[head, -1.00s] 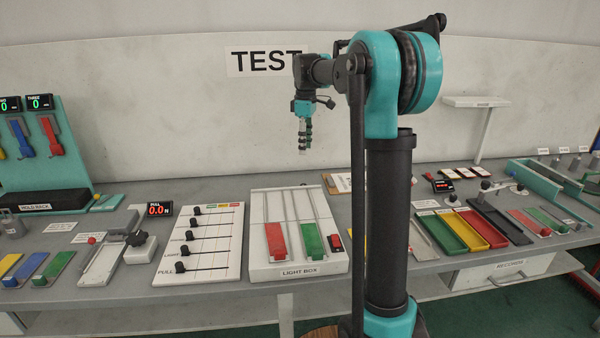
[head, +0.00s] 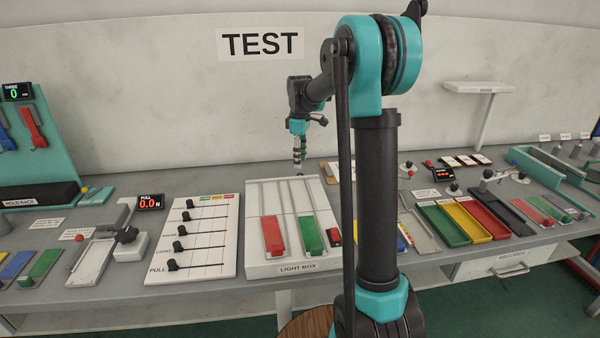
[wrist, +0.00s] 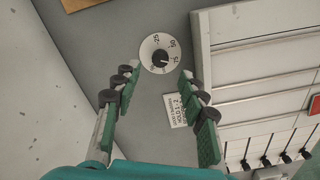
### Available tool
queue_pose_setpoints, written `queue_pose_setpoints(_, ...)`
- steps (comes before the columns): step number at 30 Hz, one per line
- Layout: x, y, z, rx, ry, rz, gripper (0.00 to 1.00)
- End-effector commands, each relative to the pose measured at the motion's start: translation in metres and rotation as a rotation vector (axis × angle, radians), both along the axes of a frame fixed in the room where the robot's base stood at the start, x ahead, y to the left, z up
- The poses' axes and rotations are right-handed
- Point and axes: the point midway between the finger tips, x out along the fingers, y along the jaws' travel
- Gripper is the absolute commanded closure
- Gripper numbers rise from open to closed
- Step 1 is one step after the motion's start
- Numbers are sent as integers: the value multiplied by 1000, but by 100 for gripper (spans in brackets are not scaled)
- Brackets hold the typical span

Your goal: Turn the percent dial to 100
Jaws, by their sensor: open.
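The percent dial (wrist: 160,53) is a round white disc marked 25, 50, 75 and, less legibly, 100, with a small dark knob at its middle. It lies on the grey bench top in the wrist view. I cannot make out exactly where its pointer stands. My gripper (wrist: 157,76) is open and empty, its two green fingers with dark pads spread to either side, just below the dial in the picture. I cannot tell whether they touch anything. In the head view my gripper (head: 299,170) points down behind the light box, and the dial cannot be made out there.
The light box (head: 292,267), with red and green sliders, stands close in front of my gripper. A slider panel (head: 197,245) lies left of it. A printed label (wrist: 177,110) lies beside the dial. The back wall (head: 200,110) is close behind.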

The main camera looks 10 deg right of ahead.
Motion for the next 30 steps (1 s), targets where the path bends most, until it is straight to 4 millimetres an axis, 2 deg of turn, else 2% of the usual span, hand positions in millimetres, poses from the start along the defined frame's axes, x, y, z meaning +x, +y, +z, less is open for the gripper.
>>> queue_pose_setpoints(3, 0, 0, -22, 0, 0, 0, 58)
queue_pose_setpoints(9, 0, 0, -48, 0, 0, 0, 58)
queue_pose_setpoints(15, 0, 0, -58, 0, 0, 0, 58)
queue_pose_setpoints(22, 0, 0, -59, 0, 0, 0, 58)
queue_pose_setpoints(23, 0, 0, -59, 0, 0, 0, 59)
queue_pose_setpoints(30, 0, 0, -59, 0, 0, 0, 89)
